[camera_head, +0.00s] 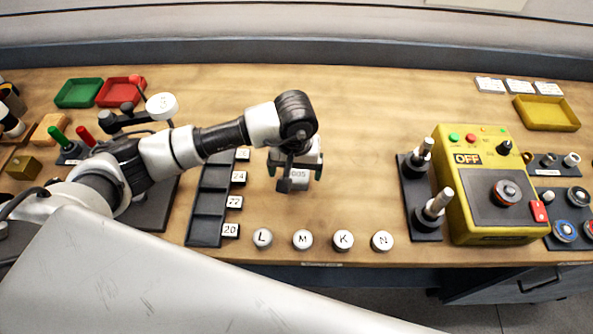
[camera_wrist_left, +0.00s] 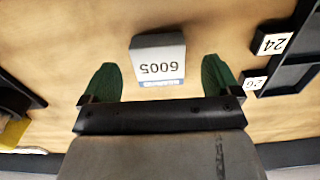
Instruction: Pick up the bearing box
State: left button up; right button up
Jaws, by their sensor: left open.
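The bearing box is a small grey-white box (camera_wrist_left: 158,62) with a white label reading 6005, seen upside down in the left wrist view. In the head view the box (camera_head: 299,174) stands on the wooden bench, partly hidden by my left gripper. My left gripper (camera_head: 296,178) is above the box, pointing down. In the left wrist view its two green-padded fingers (camera_wrist_left: 161,82) are apart, one to each side of the box, with gaps between. My right gripper is not in view.
A dark slotted rack (camera_head: 207,205) with number labels lies left of the box. Several round lettered knobs (camera_head: 303,240) line the front edge. A yellow control box (camera_head: 490,190) and dark post stand (camera_head: 421,200) are at right. The bench behind and right of the box is clear.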

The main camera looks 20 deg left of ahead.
aim_at(296, 176)
pick_arm(q)
jog(key=shift+d+f+p, duration=0.1)
jog(key=shift+f+p, duration=0.2)
jog(key=shift+f, duration=1.3)
jog(key=shift+c, duration=0.3)
jog(key=c, duration=0.9)
jog(key=shift+c, duration=0.5)
jog(key=shift+r, duration=0.15)
